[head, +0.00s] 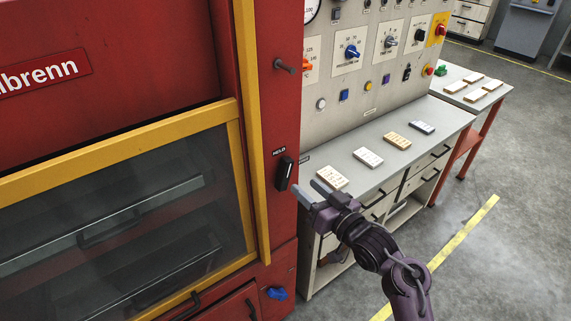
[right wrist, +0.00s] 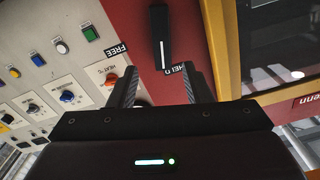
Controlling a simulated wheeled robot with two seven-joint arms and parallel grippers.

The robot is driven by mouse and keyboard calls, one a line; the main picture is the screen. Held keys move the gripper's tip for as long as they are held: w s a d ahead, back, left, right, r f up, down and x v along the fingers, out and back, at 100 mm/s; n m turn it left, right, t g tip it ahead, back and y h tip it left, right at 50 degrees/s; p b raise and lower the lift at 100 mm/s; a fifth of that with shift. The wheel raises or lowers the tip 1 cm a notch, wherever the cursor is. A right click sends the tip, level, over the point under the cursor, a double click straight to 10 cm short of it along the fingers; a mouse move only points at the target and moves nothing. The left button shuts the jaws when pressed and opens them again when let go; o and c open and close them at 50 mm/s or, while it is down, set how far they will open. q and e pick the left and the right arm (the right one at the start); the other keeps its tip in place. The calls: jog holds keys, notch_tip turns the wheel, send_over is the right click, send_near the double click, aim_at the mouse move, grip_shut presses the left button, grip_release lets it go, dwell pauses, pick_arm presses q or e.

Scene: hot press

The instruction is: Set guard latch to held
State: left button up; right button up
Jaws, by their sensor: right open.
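The guard latch (head: 285,174) is a black bar handle on the red press column, just right of the yellow-framed guard (head: 236,165). In the head view it stands nearly upright, below the HELD label (head: 279,152). In the right wrist view the latch (right wrist: 158,30) has a white line whose end lies by the HELD label (right wrist: 174,70); the FREE label (right wrist: 117,50) is off to the left. My right gripper (head: 307,188) is open and empty, its fingertips apart from the latch, to its lower right. The fingers also show in the right wrist view (right wrist: 158,80). My left gripper is out of view.
A grey bench (head: 390,150) with several small blocks stands right of the press. A control panel (head: 365,85) with knobs and buttons rises behind it. A blue knob (head: 277,293) and a dark peg (head: 284,66) stick out of the press. Floor at right is clear.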

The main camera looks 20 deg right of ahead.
aim_at(288, 173)
jog(key=p+x, duration=0.1)
jog(key=x, duration=0.5)
jog(key=shift+w+a+p, duration=0.1)
jog(key=shift+a+p, duration=0.05)
jog(key=shift+p, duration=0.15)
jog(key=shift+w+a, duration=0.15)
jog(key=shift+w, duration=0.3)
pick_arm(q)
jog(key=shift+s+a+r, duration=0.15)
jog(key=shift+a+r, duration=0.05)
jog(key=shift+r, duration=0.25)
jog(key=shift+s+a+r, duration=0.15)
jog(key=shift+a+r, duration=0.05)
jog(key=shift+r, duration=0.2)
